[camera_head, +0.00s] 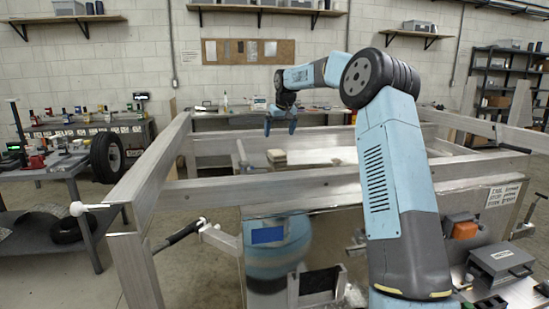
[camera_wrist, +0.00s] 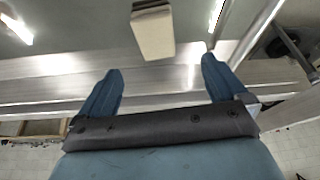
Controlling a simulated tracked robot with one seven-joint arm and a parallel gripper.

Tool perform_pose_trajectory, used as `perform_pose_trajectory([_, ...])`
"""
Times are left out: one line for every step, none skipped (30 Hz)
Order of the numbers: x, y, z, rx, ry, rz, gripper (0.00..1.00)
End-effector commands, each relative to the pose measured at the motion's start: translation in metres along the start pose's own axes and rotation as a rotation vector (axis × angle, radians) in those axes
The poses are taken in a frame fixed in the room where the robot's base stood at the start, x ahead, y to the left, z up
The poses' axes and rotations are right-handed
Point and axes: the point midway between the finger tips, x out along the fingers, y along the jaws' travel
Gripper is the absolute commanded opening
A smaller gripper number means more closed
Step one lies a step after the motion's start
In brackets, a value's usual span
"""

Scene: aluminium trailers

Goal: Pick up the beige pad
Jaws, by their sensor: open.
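The beige pad (camera_head: 277,156) lies inside the aluminium trailer frame in the head view, on or near a flat surface there. In the wrist view the beige pad (camera_wrist: 152,32) shows at the top middle, beyond the fingertips and between their lines. My gripper (camera_head: 281,128) is above the pad in the head view, pointing down. In the wrist view my gripper (camera_wrist: 160,75) has its two blue fingers wide apart with nothing between them. The pad is apart from the fingers.
Aluminium rails (camera_head: 250,191) of the trailer surround the pad's area. A wheel (camera_head: 107,158) and a grey table (camera_head: 45,232) stand at the left. A workbench (camera_head: 225,113) runs along the back wall. A grey box (camera_head: 500,262) is at the front right.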

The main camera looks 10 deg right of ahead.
Motion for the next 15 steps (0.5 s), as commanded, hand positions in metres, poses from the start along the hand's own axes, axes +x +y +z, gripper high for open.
perform_pose_trajectory([0.011, 0.000, 0.001, 0.000, -0.003, -0.001, 0.99])
perform_pose_trajectory([0.016, 0.000, 0.001, 0.000, -0.003, 0.000, 0.99])
perform_pose_trajectory([0.023, 0.000, 0.001, 0.001, -0.003, 0.000, 0.99])
perform_pose_trajectory([0.028, 0.000, 0.001, 0.001, -0.002, 0.000, 0.99])
perform_pose_trajectory([0.033, 0.000, 0.001, 0.001, -0.002, -0.001, 0.99])
perform_pose_trajectory([0.039, 0.000, 0.001, 0.001, -0.002, 0.000, 0.99])
perform_pose_trajectory([0.043, 0.000, 0.001, 0.000, -0.002, 0.000, 0.99])
perform_pose_trajectory([0.046, 0.000, 0.001, 0.000, -0.002, 0.000, 0.99])
perform_pose_trajectory([0.051, 0.000, 0.001, -0.001, -0.002, 0.000, 0.99])
perform_pose_trajectory([0.053, 0.000, 0.000, -0.001, -0.001, 0.000, 0.99])
perform_pose_trajectory([0.055, 0.000, 0.000, -0.001, -0.001, 0.000, 0.99])
perform_pose_trajectory([0.057, 0.000, 0.000, 0.000, 0.000, 0.000, 0.99])
perform_pose_trajectory([0.058, 0.000, 0.000, 0.000, 0.000, 0.000, 0.99])
perform_pose_trajectory([0.059, 0.000, 0.000, 0.000, 0.000, 0.000, 0.99])
perform_pose_trajectory([0.060, 0.000, 0.000, 0.000, 0.000, 0.000, 0.99])
